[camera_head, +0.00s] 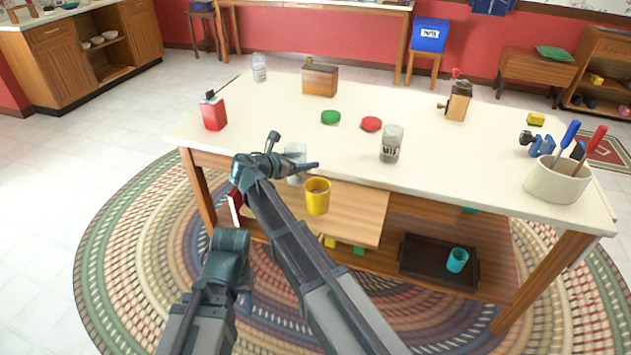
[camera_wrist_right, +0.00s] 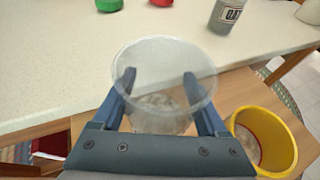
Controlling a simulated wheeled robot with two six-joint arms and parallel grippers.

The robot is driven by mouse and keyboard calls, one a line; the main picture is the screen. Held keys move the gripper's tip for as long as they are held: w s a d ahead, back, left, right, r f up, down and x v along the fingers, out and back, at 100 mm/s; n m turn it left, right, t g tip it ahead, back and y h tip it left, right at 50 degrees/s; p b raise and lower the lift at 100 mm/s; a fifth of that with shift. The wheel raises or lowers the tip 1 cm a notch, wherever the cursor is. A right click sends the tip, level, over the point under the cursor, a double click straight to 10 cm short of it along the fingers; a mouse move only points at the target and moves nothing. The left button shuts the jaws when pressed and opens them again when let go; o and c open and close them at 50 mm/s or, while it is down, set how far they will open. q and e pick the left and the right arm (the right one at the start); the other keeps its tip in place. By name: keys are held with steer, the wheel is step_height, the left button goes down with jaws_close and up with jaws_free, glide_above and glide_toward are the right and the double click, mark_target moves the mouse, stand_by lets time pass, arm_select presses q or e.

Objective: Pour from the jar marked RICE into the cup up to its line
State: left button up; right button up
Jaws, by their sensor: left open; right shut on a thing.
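My right gripper (camera_head: 294,154) is shut on a clear open jar (camera_head: 295,176), one finger on each side. In the right wrist view the jar (camera_wrist_right: 165,80) has its mouth toward the camera and pale contents low inside; no label on it shows. The yellow cup (camera_head: 317,198) stands on the wooden board below the tabletop's front edge, just right of the jar. In the right wrist view the cup (camera_wrist_right: 262,140) shows a reddish line inside and something pale at its bottom. My left arm is at lower left; its gripper does not show.
A jar marked OATS (camera_head: 390,147), a green lid (camera_head: 330,117) and a red lid (camera_head: 371,124) are on the white tabletop (camera_head: 450,165). A red bottle (camera_head: 213,112) stands left, a utensil crock (camera_head: 556,182) right. The wooden board (camera_head: 355,215) has room right of the cup.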

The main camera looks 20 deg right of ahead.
mark_target(302, 146)
steer(key=shift+r, duration=0.1)
step_height(302, 146, up, 5)
steer(key=p, duration=0.5)
stand_by(0.5)
step_height(302, 146, up, 15)
steer(key=p, duration=1.5)
stand_by(0.6)
